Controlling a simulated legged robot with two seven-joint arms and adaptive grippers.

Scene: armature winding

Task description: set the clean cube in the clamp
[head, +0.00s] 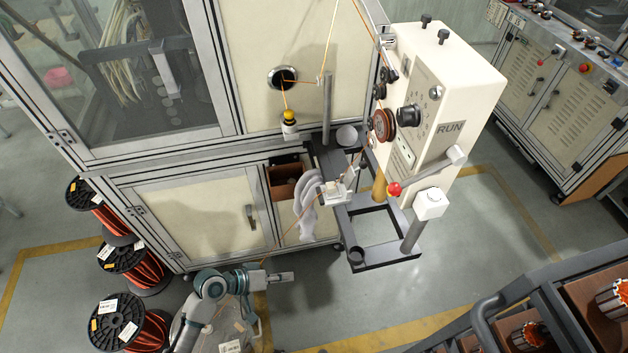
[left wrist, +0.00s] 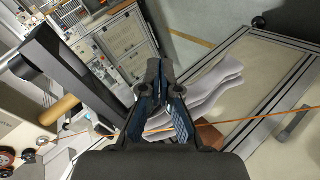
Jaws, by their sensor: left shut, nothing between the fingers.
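My left gripper (head: 288,276) is in the lower middle of the head view, in front of the cabinet and to the lower left of the machine's black frame. Its fingers are shut with nothing between them; they also show in the left wrist view (left wrist: 161,72). A small pale metal fixture (head: 336,194), which looks like the clamp, sits on the machine's front, above and right of the gripper and apart from it. Small light pieces are on it, too small to tell whether one is a cube. I cannot make out the clean cube for certain. My right gripper is not in view.
A winding machine (head: 440,100) with a red-knobbed lever (head: 394,189) stands right of the cabinet. Pale grey cloth or gloves (head: 306,197) hang beside the fixture. An orange wire (left wrist: 240,121) crosses near the gripper. Wire spools (head: 118,322) stand lower left; a rack (head: 545,285) is lower right.

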